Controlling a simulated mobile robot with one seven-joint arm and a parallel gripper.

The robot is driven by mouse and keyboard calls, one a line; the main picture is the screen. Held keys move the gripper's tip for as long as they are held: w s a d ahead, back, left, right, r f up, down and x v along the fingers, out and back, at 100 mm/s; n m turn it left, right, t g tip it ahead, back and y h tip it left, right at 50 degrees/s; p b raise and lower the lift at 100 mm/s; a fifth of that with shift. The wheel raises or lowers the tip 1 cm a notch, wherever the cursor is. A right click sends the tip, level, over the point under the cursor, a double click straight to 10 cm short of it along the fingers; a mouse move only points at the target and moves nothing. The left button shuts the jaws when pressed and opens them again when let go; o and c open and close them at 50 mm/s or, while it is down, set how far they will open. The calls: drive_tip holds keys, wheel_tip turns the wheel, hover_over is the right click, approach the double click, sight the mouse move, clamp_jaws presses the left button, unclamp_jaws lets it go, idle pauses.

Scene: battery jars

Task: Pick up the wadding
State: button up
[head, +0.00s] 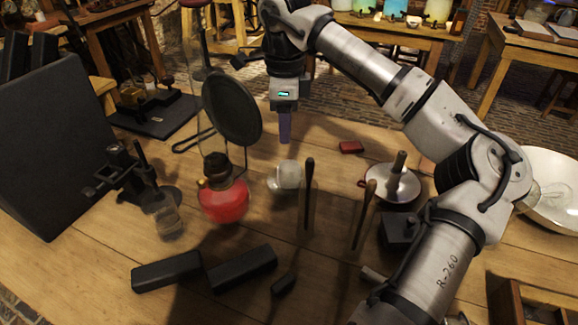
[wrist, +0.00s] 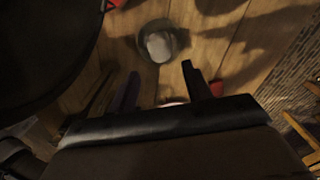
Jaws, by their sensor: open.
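The wadding (head: 289,174) looks like a pale white lump in or behind a small clear glass vessel (head: 273,184) on the wooden table. In the wrist view the wadding (wrist: 159,46) lies inside a round dark rim, ahead of the fingertips. My gripper (head: 285,140) points down above the table, apart from the wadding and behind it in the head view. In the wrist view its two fingers (wrist: 160,82) stand apart with nothing held between them.
A small red block (head: 351,147) lies behind right. Black bars (head: 241,269) lie in front.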

sight(289, 165)
wheel_tip(289, 165, down, 9)
drive_tip(key=shift+r, duration=0.15)
drive_tip(key=shift+s+d+f+p, duration=0.1)
drive_tip(key=shift+d+f+p, duration=0.15)
drive_tip(key=shift+f, duration=1.1)
drive_tip(key=shift+d+f+p, duration=0.1)
drive_tip(key=shift+f+p, duration=0.2)
drive_tip(key=shift+f, duration=1)
drive_tip(key=c, duration=0.8)
drive_tip(key=shift+r, duration=0.1)
